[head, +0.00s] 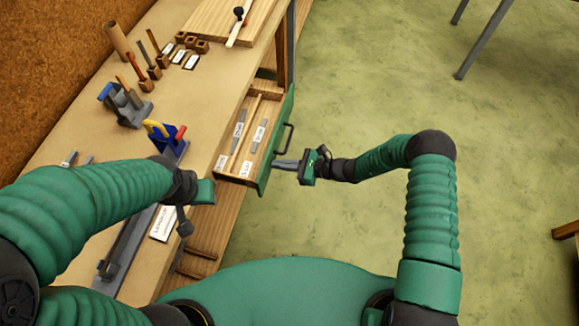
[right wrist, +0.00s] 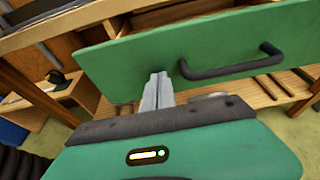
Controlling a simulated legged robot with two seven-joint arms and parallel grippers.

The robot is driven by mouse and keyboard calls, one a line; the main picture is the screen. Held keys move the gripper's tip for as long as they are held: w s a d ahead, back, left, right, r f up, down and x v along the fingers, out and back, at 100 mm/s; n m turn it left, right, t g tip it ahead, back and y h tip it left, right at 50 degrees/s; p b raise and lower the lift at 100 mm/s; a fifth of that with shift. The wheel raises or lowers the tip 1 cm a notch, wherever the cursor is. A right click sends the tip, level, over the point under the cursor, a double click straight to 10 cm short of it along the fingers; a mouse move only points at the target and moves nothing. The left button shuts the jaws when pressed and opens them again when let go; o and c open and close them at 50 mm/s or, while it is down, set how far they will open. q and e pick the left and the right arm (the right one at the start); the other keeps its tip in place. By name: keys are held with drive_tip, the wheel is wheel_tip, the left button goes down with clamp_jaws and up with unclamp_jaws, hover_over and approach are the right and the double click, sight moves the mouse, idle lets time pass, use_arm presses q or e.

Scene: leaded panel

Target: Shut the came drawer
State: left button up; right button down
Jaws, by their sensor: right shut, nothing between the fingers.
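The came drawer (head: 250,140) is pulled out from under the bench, with grey strips, wooden dividers and white labels inside. Its green front (right wrist: 160,55) with a dark bar handle (right wrist: 232,66) fills the upper right wrist view. The handle (head: 284,137) also shows in the head view. My right gripper (head: 275,164) is shut and empty, its fingertips at the near end of the drawer front. In the right wrist view the fingertips (right wrist: 158,82) overlap the front beside the handle's left end; I cannot tell if they touch. My left gripper (head: 184,222) is over the bench; its jaws are unclear.
The bench top (head: 75,140) holds tools in wooden blocks, a blue and grey holder (head: 125,105), a blue stand with coloured handles (head: 168,142) and a long grey rail (head: 125,245). A lower wooden shelf (head: 207,245) lies below.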

sight(236, 154)
drive_tip(key=w+a+b, duration=0.1)
drive_tip(key=a, duration=0.3)
drive_tip(key=w+a+b, duration=0.2)
drive_tip(key=a, duration=0.3)
drive_tip(key=w+a+b, duration=0.1)
drive_tip(key=a+b, duration=0.1)
drive_tip(key=a, duration=0.3)
drive_tip(key=shift+w+f, duration=0.1)
drive_tip(key=shift+w, duration=0.15)
drive_tip(key=shift+a+r, duration=0.1)
drive_tip(key=shift+r, duration=0.1)
drive_tip(key=shift+r, duration=0.15)
